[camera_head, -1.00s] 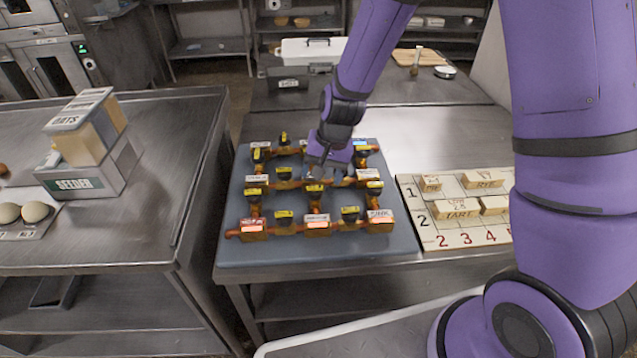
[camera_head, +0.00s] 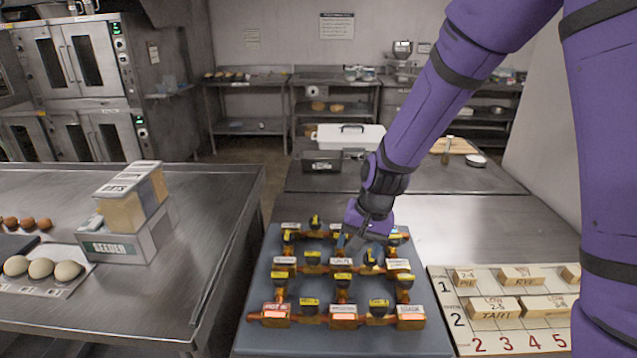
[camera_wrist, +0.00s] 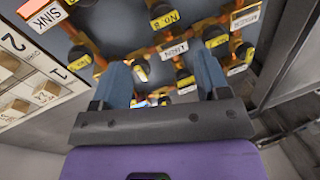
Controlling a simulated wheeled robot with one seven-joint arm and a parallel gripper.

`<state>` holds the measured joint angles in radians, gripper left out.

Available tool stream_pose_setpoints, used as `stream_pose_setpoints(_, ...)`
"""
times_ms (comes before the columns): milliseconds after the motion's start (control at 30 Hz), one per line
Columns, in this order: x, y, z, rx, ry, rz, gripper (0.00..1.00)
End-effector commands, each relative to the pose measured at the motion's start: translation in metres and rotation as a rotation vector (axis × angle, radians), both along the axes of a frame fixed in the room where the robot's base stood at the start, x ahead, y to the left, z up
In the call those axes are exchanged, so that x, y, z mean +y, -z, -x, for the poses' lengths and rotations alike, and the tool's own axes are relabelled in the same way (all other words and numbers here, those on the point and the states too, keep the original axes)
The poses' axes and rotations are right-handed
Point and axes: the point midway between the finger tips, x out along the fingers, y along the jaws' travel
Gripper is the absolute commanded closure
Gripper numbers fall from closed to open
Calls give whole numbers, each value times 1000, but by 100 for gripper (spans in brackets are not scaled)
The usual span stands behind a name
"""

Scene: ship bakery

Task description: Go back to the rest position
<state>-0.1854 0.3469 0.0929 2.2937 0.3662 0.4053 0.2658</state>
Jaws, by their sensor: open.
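My gripper (camera_head: 358,240) is at the end of my purple arm, over the back middle of a board of copper pipes in the head view. In the wrist view my gripper (camera_wrist: 165,85) shows two blue-grey fingers spread apart with nothing held between them. The pipe board (camera_head: 345,340) is dark grey and lies on a steel table. Its pipes (camera_head: 325,268) carry several black valves with yellow tags and white labels. The wrist view shows the pipes beyond the fingers, with labels such as SINK (camera_wrist: 42,14). Whether a fingertip touches a valve I cannot tell.
A numbered board (camera_head: 490,342) with labelled wooden blocks lies right of the pipe board. A left steel table (camera_head: 205,215) holds a box (camera_head: 125,240) and eggs (camera_head: 42,268). A white-lidded case (camera_head: 350,136) stands behind. Bare tabletop (camera_head: 470,225) lies right of my gripper.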

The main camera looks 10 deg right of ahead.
Motion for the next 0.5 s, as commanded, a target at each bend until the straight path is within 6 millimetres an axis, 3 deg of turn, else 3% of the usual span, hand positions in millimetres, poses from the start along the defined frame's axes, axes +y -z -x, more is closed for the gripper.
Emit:
stream_pose_setpoints(267,-25,-66,16,-82,-57,13,31)
stream_pose_setpoints(500,-55,-132,49,-169,-124,47,31)
